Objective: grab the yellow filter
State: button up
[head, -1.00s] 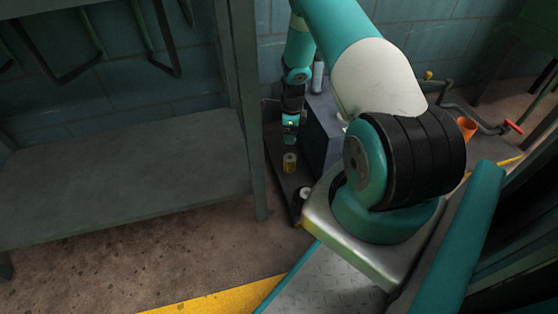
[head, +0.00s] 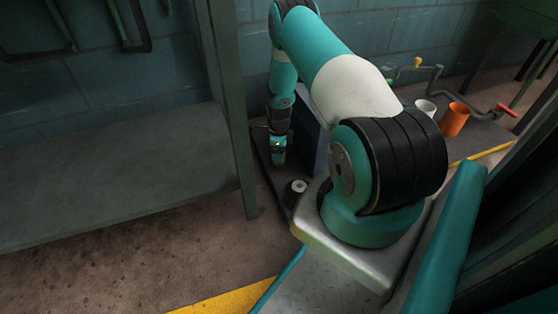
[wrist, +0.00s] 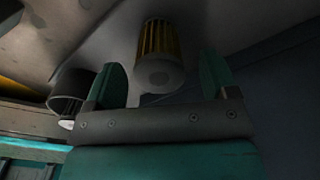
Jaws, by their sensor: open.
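The yellow filter (wrist: 158,42) shows in the wrist view, a ribbed yellow cylinder with a pale round end cap facing me. My gripper (wrist: 162,70) is open, with one teal finger to the left of the filter and one to the right. The filter's end cap appears between the fingers or just beyond their tips; I cannot tell how deep, and I see no clear contact. In the head view my gripper (head: 278,158) points down over a dark low platform (head: 272,188). The filter is not visible there and seems hidden by my gripper.
A dark round thing with a pale centre (head: 297,186) stands near my gripper; a dark cylinder (wrist: 70,98) shows left in the wrist view. A dark box (head: 312,142) is close on the right. A bench leg (head: 232,130) stands left. White (head: 425,107) and orange (head: 454,119) cups stand farther right.

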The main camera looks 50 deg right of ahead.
notch_tip(320, 180, down, 4)
jog(key=shift+b, duration=1.2)
jog(key=shift+r, duration=0.1)
jog(key=shift+c, duration=0.5)
jog(key=c, duration=0.9)
jog(key=shift+r, duration=0.1)
jog(key=shift+c, duration=0.2)
